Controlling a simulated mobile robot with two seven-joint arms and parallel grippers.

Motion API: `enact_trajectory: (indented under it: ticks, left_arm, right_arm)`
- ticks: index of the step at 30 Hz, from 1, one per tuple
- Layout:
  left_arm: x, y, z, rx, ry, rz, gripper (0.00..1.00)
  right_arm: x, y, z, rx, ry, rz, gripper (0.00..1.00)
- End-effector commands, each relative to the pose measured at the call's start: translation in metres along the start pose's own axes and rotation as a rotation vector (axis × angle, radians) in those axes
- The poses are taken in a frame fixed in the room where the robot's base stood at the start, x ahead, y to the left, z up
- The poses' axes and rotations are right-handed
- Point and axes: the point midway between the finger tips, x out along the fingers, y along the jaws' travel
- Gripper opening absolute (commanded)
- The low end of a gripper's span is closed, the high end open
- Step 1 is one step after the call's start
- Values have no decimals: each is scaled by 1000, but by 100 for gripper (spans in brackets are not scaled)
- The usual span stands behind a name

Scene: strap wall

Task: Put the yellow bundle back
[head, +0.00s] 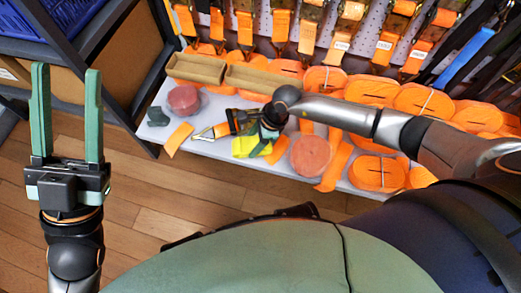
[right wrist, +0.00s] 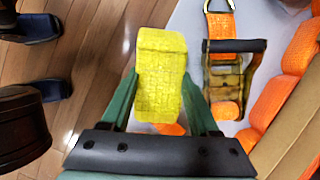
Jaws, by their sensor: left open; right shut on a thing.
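The yellow bundle (head: 246,147) is a flat roll of bright yellow webbing at the front of the white shelf (head: 215,150), partly hidden by my right arm in the head view. In the right wrist view the yellow bundle (right wrist: 161,70) sits between the two green fingers of my right gripper (right wrist: 160,100), which is shut on it. I cannot tell whether the bundle touches the shelf. My right gripper (head: 268,133) is mostly hidden in the head view. My left gripper (head: 66,72) is open and empty, over the floor at the far left, apart from the shelf.
A ratchet buckle (right wrist: 230,72) on orange strap lies close beside the bundle. Red rolls (head: 184,99), orange bundles (head: 377,173) and a cardboard tray (head: 262,80) crowd the shelf. Orange straps (head: 281,30) hang behind. A dark rack with a blue crate (head: 55,17) stands left.

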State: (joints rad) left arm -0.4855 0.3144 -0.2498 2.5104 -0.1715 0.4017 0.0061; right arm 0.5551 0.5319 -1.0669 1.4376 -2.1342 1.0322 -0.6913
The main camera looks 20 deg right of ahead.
Motion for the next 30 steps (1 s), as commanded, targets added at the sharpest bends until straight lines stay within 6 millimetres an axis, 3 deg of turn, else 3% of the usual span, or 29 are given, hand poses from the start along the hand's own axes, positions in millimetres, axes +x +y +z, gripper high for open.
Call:
enact_trajectory:
  ticks: [8, 11, 15, 27, 28, 30]
  left_arm:
    - [-7, 5, 8, 9, -3, 5, 50]
    - [-13, 8, 14, 14, -6, 9, 50]
    - [-24, 15, 27, 25, -16, 16, 50]
    - [-25, 16, 29, 22, -24, 9, 50]
    - [-24, 16, 28, 22, -25, 9, 50]
    - [-24, 16, 28, 21, -24, 9, 50]
  right_arm:
    - [12, -3, -20, 1, 1, 1, 0]
    - [21, -6, -36, 3, 1, 0, 0]
    - [45, -5, -42, 0, -1, 1, 0]
    - [48, -5, -43, -1, 0, 1, 0]
    - [46, -5, -43, -1, 0, 1, 65]
    - [46, -5, -43, -1, 0, 1, 73]
